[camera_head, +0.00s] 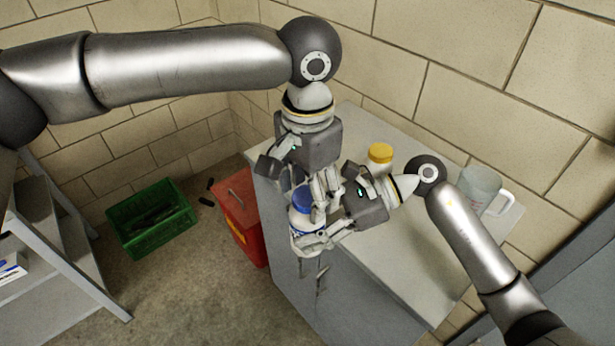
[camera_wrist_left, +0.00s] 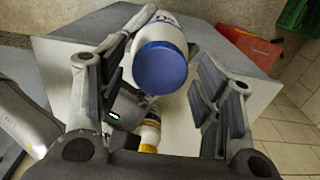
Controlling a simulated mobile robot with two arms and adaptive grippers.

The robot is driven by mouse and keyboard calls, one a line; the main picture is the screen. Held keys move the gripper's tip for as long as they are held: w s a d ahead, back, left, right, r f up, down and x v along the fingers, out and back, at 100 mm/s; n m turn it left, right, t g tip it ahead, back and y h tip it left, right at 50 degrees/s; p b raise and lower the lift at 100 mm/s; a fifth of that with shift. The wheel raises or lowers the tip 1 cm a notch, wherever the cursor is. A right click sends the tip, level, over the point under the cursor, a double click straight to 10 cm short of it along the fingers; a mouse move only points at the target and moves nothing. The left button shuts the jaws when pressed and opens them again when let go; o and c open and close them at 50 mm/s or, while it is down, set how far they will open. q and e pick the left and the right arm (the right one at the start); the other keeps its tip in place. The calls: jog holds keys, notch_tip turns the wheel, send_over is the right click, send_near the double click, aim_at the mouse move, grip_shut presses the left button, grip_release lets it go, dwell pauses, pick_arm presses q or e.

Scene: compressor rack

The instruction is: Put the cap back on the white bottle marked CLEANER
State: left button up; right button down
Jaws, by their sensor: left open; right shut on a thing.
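A white bottle (camera_head: 300,222) with a blue cap (camera_head: 302,197) is held near the front left corner of the grey cabinet top. My right gripper (camera_head: 309,240) is shut on the bottle's body. The blue cap sits at the bottle's mouth; how tightly it sits cannot be told. My left gripper (camera_head: 312,198) is open just above and around the cap. In the left wrist view the cap (camera_wrist_left: 160,68) lies between the spread fingers of my left gripper (camera_wrist_left: 165,85), with visible space on its right side. The label is partly hidden and CLEANER cannot be read.
A yellow-capped bottle (camera_head: 380,155) and a clear jug (camera_head: 480,188) stand on the cabinet top (camera_head: 405,265). A red container (camera_head: 241,222) and a green crate (camera_head: 150,217) are on the floor to the left. A brick wall closes the back.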

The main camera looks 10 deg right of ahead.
pick_arm(q)
jog(key=shift+c, duration=0.3)
jog(key=c, duration=1)
jog(key=o, duration=1.2)
jog(key=shift+r, duration=0.1)
notch_tip(320, 180, up, 12)
jog(key=shift+f, duration=0.1)
